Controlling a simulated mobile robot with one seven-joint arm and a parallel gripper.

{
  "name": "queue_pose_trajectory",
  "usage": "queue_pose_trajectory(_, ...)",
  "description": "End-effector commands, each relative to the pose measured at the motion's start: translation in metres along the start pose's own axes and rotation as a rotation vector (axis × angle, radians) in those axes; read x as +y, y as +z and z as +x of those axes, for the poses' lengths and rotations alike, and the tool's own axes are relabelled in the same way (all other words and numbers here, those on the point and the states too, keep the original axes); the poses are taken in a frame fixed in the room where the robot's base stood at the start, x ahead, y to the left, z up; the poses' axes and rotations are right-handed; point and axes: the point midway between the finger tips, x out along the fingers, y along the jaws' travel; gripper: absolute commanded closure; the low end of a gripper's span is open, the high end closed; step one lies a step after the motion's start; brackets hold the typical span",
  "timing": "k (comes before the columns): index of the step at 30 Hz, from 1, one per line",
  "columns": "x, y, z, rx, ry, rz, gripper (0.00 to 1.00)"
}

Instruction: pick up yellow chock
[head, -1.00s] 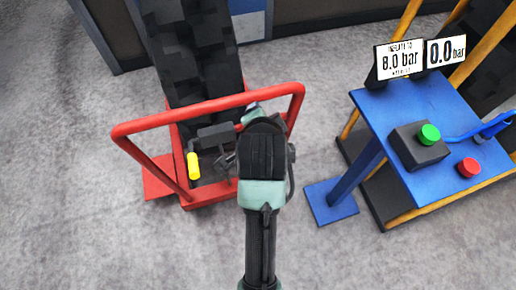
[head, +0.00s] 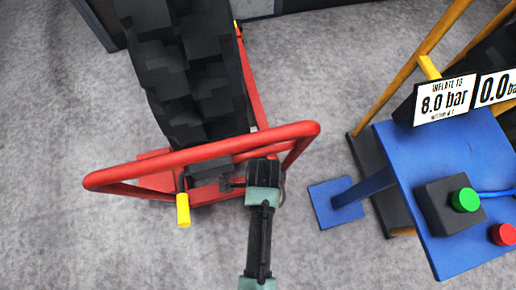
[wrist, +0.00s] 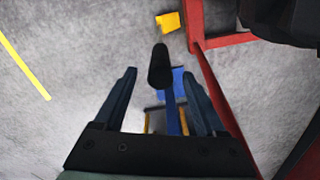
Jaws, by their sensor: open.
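A yellow block (wrist: 169,22), which looks like the chock, lies on the grey floor beside a red frame corner at the top of the wrist view. A small yellow patch (head: 237,28) beyond the tyre in the head view may be the same block. My gripper (wrist: 158,75) is open, and the yellow block lies beyond its fingertips, apart from them. A dark rounded bar shows between the fingers; I cannot tell whether they touch it. In the head view my arm hides most of the gripper, near the red frame's right side.
A red tubular frame (head: 200,153) surrounds the foot of a large black tyre (head: 190,75). A yellow grip (head: 183,210) hangs at its front. A blue stand (head: 425,165) with green and red buttons and gauge signs is at right. Grey floor is clear at left.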

Motion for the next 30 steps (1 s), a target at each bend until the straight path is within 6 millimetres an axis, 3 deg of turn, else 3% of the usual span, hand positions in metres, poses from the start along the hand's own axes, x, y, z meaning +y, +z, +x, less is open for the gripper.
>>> queue_pose_trajectory(3, 0.0, 0.0, 0.019, 0.0, 0.001, 0.0, 0.27)
queue_pose_trajectory(11, 0.0, 0.001, 0.038, 0.0, -0.001, -0.001, 0.27)
queue_pose_trajectory(18, 0.001, 0.004, 0.073, 0.0, -0.001, -0.001, 0.27)
queue_pose_trajectory(28, 0.001, 0.004, 0.08, 0.0, -0.004, -0.001, 0.27)
queue_pose_trajectory(30, 0.001, 0.004, 0.08, 0.0, -0.003, -0.001, 0.38)
